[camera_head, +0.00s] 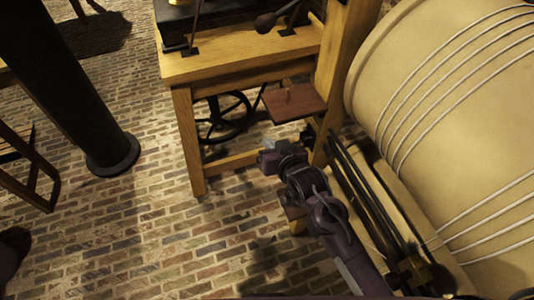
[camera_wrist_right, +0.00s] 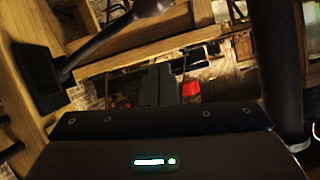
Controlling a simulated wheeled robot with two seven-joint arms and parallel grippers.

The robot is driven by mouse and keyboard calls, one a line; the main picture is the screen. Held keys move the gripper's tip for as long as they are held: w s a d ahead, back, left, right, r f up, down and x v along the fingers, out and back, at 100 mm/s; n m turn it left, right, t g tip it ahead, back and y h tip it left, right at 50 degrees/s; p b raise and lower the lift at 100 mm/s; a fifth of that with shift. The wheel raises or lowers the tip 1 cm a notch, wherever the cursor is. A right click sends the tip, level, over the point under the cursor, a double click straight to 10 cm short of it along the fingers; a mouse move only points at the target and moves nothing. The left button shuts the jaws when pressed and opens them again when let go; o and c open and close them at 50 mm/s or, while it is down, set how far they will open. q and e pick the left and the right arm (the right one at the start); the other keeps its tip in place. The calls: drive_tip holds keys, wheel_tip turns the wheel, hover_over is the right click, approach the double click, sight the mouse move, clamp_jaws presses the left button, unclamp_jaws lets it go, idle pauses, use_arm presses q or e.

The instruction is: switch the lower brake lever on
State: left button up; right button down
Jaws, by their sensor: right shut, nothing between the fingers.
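In the right wrist view, a dark lever (camera_wrist_right: 98,42) runs from a black plate (camera_wrist_right: 37,80) on a wooden post up to a rounded handle (camera_wrist_right: 152,7). It lies above and left of my right gripper (camera_wrist_right: 170,84), apart from the fingers. I cannot tell whether it is the lower brake lever or what setting it has. In the head view, my right gripper (camera_head: 267,148) is shut and empty, below a small brown shelf. A dark lever knob (camera_head: 265,22) shows higher, above the wooden bench; no lower lever is clear there. My left gripper is not in view.
The wooden bench (camera_head: 240,64) stands beyond my right gripper, with a black wheel (camera_head: 224,117) beneath. The brown shelf (camera_head: 295,103) juts out above the gripper. A large cord-wound drum (camera_head: 430,80) fills the right.

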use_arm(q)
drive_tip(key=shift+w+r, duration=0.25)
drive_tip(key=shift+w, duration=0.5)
use_arm(e)
drive_tip(key=shift+s+a+f, duration=0.15)
drive_tip(key=shift+a+f, duration=0.05)
drive_tip(key=shift+f, duration=0.85)
drive_tip(key=shift+s+a+f, duration=0.15)
drive_tip(key=shift+a+f, duration=0.05)
drive_tip(key=shift+f, duration=0.8)
use_arm(q)
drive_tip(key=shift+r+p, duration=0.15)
drive_tip(key=shift+p, duration=0.15)
use_arm(e)
wheel_tip(320, 180, down, 3)
drive_tip(key=shift+d+r+n+h, duration=0.15)
drive_tip(key=shift+n+h, duration=0.15)
drive_tip(key=shift+n, duration=0.2)
drive_tip(key=shift+w, duration=0.1)
